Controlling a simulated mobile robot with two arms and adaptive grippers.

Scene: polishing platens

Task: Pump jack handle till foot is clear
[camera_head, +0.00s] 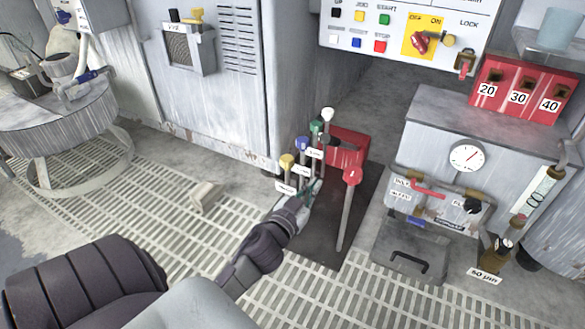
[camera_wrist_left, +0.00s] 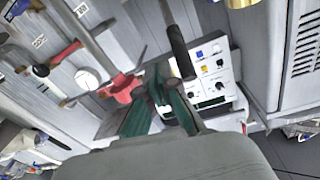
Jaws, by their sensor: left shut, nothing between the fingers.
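A red block (camera_head: 347,147), perhaps the jack body, stands at the back of a dark floor mat. A grey bar with a red head (camera_head: 351,176) rises from the mat to its front right; I cannot tell for sure that it is the jack handle. My left gripper (camera_head: 311,190) is shut and empty beside the labelled levers, left of the bar. In the left wrist view its green fingers (camera_wrist_left: 161,82) are close to a dark-gripped rod (camera_wrist_left: 179,50) and a red part (camera_wrist_left: 121,88); contact is unclear. I cannot make out the foot. My right gripper is out of view.
Levers with yellow (camera_head: 286,161), blue, green and white knobs stand left of the red block. A beige block (camera_head: 204,197) lies on the grating. A cabinet with a gauge (camera_head: 467,156) stands at right, a control panel (camera_head: 400,30) above. The grating at left is mostly clear.

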